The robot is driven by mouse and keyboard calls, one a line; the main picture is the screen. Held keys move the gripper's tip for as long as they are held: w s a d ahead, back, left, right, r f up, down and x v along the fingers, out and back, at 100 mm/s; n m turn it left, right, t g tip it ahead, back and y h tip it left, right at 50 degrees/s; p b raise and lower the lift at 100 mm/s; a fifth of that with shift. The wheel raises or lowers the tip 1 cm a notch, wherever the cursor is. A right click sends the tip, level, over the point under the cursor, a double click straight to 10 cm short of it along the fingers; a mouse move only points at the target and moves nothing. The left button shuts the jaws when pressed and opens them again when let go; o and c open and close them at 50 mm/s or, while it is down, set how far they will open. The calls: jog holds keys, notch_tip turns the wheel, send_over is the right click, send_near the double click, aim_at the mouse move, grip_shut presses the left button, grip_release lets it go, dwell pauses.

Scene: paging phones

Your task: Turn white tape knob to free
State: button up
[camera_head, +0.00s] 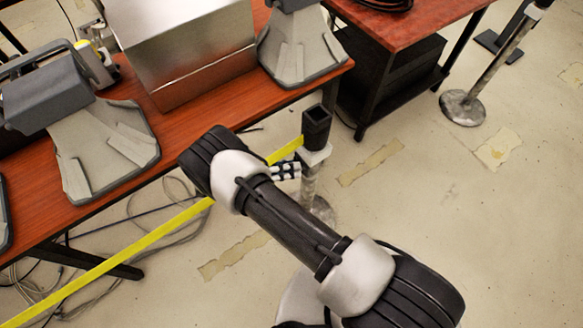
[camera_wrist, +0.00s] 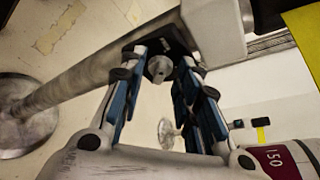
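The tape post stands beside the table, with a black head (camera_head: 316,127) and a white collar; yellow tape (camera_head: 120,257) runs from it toward the lower left. In the wrist view, a small light grey knob (camera_wrist: 159,68) sits on a dark mount at the post's upper end. My gripper (camera_wrist: 163,62) has its two blue-padded fingers apart, one on each side of the knob, with the knob showing between them. Whether either fingertip touches it is unclear. In the head view, my arm hides most of the gripper and the knob; part of a finger shows by the post.
A red-brown table (camera_head: 230,108) with a metal box (camera_head: 185,45) and grey paging phones (camera_head: 105,150) borders the post. Loose cables lie under it. Another post base (camera_head: 463,108) stands at upper right. The floor (camera_head: 450,220) at right is clear.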

jog(key=v, duration=1.1)
jog(key=shift+d+r, duration=0.1)
jog(key=shift+d, duration=0.05)
